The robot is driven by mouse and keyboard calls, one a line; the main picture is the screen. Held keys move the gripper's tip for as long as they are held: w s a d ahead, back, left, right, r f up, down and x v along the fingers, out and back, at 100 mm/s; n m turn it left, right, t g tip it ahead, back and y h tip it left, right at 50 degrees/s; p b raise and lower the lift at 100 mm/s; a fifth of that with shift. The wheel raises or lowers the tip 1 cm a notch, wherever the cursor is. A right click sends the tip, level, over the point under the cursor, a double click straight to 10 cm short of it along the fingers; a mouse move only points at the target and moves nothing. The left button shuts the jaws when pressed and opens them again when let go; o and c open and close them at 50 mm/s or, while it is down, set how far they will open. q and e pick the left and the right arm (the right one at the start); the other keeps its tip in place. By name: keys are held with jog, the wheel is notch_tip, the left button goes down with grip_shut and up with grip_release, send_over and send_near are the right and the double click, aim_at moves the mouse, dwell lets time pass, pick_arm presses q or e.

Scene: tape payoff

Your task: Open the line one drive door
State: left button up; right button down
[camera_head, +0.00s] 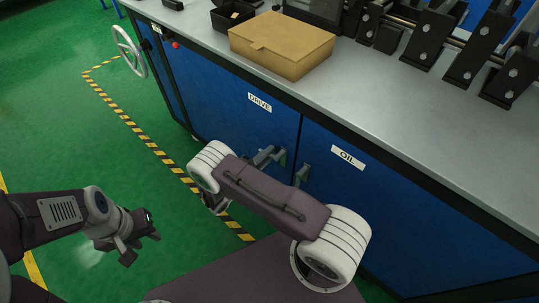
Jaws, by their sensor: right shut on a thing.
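The drive door (225,110) is a blue panel with a white DRIVE label (260,102), on the front of the bench. It looks flush with the cabinet front. My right gripper (275,156) is at the lower right of this door, shut on the drive door's handle (283,158), which it largely hides. My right forearm and wrist cover the lower part of the door. My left gripper (141,246) is open and empty over the green floor, at the lower left, well away from the door.
The blue oil door (400,205) with its own handle (302,174) is just to the right. A cardboard box (282,42) and a black bin (232,15) stand on the grey benchtop. A white handwheel (129,50) sticks out at the left end. The floor at left is clear.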

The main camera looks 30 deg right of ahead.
pick_arm(q)
jog(key=shift+r+p, duration=0.35)
jog(key=shift+r, duration=0.05)
pick_arm(e)
jog(key=shift+r+m, duration=0.25)
jog(key=shift+m, duration=0.45)
jog(key=shift+r+m, duration=0.2)
jog(key=shift+m, duration=0.5)
jog(key=shift+a, duration=0.1)
